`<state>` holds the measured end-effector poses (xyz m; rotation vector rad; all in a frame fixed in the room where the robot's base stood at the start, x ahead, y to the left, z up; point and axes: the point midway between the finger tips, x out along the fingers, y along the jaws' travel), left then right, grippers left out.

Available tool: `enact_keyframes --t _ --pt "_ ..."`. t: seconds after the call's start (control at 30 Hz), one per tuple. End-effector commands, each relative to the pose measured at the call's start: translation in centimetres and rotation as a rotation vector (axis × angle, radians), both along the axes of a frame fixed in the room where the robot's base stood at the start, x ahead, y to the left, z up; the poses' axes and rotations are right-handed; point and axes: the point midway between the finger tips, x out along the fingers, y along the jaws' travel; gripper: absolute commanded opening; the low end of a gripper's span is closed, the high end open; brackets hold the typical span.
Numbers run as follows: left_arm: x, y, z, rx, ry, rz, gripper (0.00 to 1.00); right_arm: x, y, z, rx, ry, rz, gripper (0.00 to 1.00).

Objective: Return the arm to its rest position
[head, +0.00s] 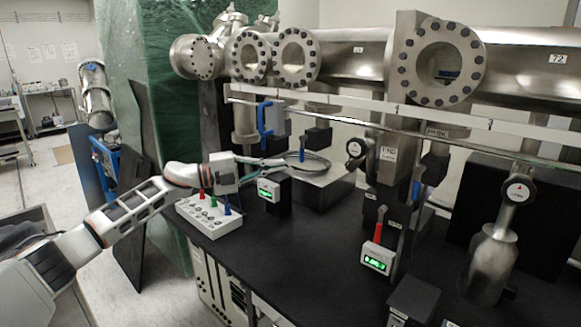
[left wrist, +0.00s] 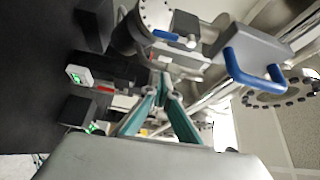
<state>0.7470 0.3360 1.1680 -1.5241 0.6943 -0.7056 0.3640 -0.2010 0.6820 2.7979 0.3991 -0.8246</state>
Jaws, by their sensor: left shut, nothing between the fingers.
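My left arm reaches in from the left in the head view, over the near left end of the black bench (head: 315,245). Its left gripper (head: 283,162) is shut and empty, pointing right above a small box with a green display (head: 269,189). The left wrist view shows the teal fingers (left wrist: 163,88) drawn together at the tips with nothing between them. A grey block with a blue handle (head: 265,120) is just above the gripper in the head view, and a blue handle (left wrist: 252,72) shows right of the fingers in the wrist view. My right gripper is not in view.
A white box with red, green and blue knobs (head: 208,216) sits below the wrist. A metal rail (head: 375,116) and steel vacuum pipes (head: 355,58) cross above. Another green-display box (head: 377,257) stands further right.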

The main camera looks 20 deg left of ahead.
Motion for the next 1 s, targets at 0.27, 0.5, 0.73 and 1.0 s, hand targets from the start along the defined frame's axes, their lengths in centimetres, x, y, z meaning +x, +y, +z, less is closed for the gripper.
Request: enact_keyframes --t 0.27,0.5,0.73,1.0 --pt "-0.8 0.9 0.0 0.000 0.000 -0.001 0.00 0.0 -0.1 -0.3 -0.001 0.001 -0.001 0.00" --pt "-0.8 -3.5 -3.3 -0.065 -0.007 0.042 0.00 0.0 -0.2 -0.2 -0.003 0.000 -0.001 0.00" --pt "-2.6 -9.3 -9.3 -0.231 0.030 0.237 0.00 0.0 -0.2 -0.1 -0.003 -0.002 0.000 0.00" --pt "-7.8 -9.6 -17.0 -0.383 0.208 0.582 0.00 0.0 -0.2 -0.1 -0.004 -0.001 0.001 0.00"
